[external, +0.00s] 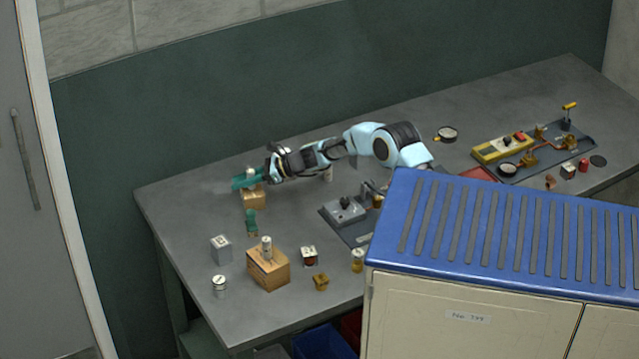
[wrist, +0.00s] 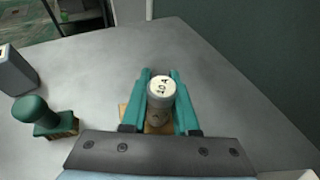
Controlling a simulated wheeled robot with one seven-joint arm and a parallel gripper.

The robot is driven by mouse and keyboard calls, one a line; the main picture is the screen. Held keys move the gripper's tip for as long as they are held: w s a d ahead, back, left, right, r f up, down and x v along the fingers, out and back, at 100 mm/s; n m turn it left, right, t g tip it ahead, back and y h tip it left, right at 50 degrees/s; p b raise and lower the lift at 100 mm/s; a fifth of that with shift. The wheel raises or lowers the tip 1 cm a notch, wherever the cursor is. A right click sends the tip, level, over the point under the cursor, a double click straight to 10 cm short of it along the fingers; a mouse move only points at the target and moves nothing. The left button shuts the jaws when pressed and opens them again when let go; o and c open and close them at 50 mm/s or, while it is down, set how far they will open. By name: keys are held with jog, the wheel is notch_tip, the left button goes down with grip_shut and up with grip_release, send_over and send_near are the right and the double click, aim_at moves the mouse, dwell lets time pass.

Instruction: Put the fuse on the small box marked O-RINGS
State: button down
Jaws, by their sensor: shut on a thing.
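My gripper (external: 246,180) is over the back left of the table, its green fingers shut on the fuse. In the wrist view my gripper (wrist: 160,76) has a finger on each side of the fuse (wrist: 160,89), a pale upright cylinder marked "10 A" on top. A small wooden block (external: 254,200) is directly below; its edge also shows in the wrist view (wrist: 124,112). I cannot tell whether the fuse still touches it. A grey box with a pale top (external: 221,250) and a small white-topped box (external: 309,256) stand nearer the front. No O-RINGS marking is readable.
A green-handled tool (external: 251,223) stands between my gripper and the grey box. A larger wooden block (external: 268,270) holds another pale cylinder. A white canister (external: 219,286) and a brass fitting (external: 321,282) are near the front edge. A blue-topped cabinet (external: 520,240) hides the front right.

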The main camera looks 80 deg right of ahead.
jog(key=shift+f, duration=0.2)
jog(key=c, duration=0.7)
grip_release()
jog(key=shift+r, duration=0.15)
jog(key=shift+s+r, duration=0.1)
jog(key=shift+r, duration=0.1)
jog(key=b+v, duration=0.2)
jog(key=v, duration=0.9)
jog(key=shift+s+d+r+b, duration=0.1)
jog(key=shift+s+r+b, duration=0.1)
jog(key=shift+s+b, duration=0.2)
